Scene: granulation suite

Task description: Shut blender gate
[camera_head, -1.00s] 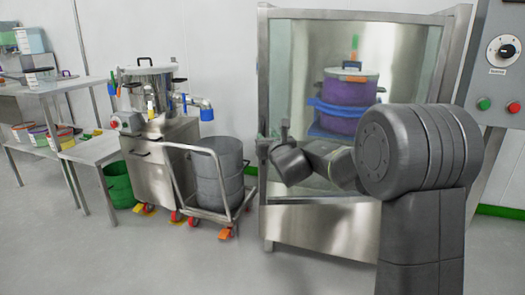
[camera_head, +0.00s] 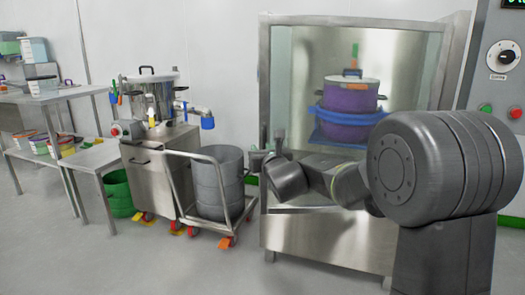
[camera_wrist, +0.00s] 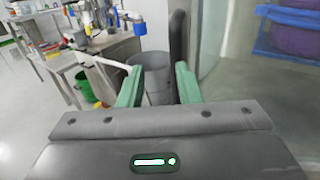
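The blender cabinet (camera_head: 330,240) stands right of centre in the head view, with a steel frame and lower front. Its clear gate panel (camera_head: 300,80) shows on the front; I cannot tell how far it stands open. A dark upright handle (camera_head: 280,137) is at the panel's left side, and a dark upright bar (camera_wrist: 180,38) shows in the wrist view. My gripper (camera_wrist: 159,68) has its green fingers apart with nothing between them. In the head view my gripper (camera_head: 262,160) is close to the handle; contact cannot be made out. My arm hides the cabinet's right part.
Inside the cabinet, a purple pot (camera_head: 350,98) sits in a blue holder (camera_head: 345,116). A cart (camera_head: 190,192) with a grey drum (camera_head: 218,180) stands close on the left. A control panel (camera_head: 501,85) is at the right. Grey floor (camera_head: 150,265) in front is clear.

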